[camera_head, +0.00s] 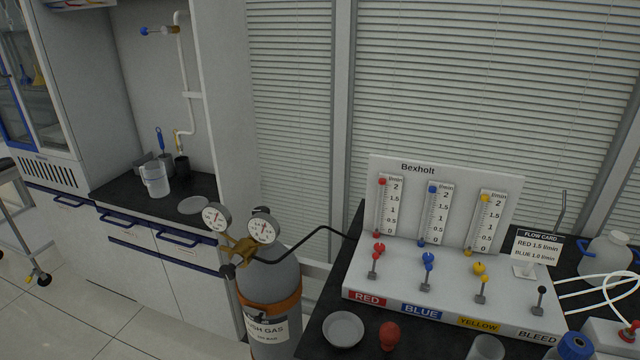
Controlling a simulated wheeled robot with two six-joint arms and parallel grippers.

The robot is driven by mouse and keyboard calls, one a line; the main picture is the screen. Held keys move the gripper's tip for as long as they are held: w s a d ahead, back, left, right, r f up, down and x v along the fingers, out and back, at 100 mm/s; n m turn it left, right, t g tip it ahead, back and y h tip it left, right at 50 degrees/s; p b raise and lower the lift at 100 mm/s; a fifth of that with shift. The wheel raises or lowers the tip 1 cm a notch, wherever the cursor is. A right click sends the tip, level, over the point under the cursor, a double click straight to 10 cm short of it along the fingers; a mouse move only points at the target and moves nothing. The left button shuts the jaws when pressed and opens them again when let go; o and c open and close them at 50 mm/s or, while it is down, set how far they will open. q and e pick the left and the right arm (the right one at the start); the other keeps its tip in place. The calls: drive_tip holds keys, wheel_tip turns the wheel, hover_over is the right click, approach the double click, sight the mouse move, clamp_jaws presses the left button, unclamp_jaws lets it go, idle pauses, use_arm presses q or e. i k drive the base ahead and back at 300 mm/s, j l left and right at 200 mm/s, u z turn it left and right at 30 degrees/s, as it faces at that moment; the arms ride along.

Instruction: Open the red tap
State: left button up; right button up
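The red tap (375,258) stands on the white gas panel (440,275) above the RED label (367,298). It has a red knob and a grey lever; I cannot tell its exact setting. Above it is the red flow meter (390,206), with its red marker near the top of the scale. The blue tap (427,268), the yellow tap (480,278) and the grey bleed lever (541,300) stand in a row to its right. Neither of my grippers is in view.
A gas cylinder (268,285) with two gauges stands left of the dark bench, joined to the panel by a black hose (305,240). A flow card (537,250) stands at the panel's right. A dish (343,329) and a red object (389,335) lie in front.

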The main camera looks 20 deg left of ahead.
sight(375, 255)
drive_tip(key=i+l, duration=0.1)
drive_tip(key=l, duration=0.65)
drive_tip(key=i+l+u, duration=0.1)
drive_tip(key=l, duration=0.7)
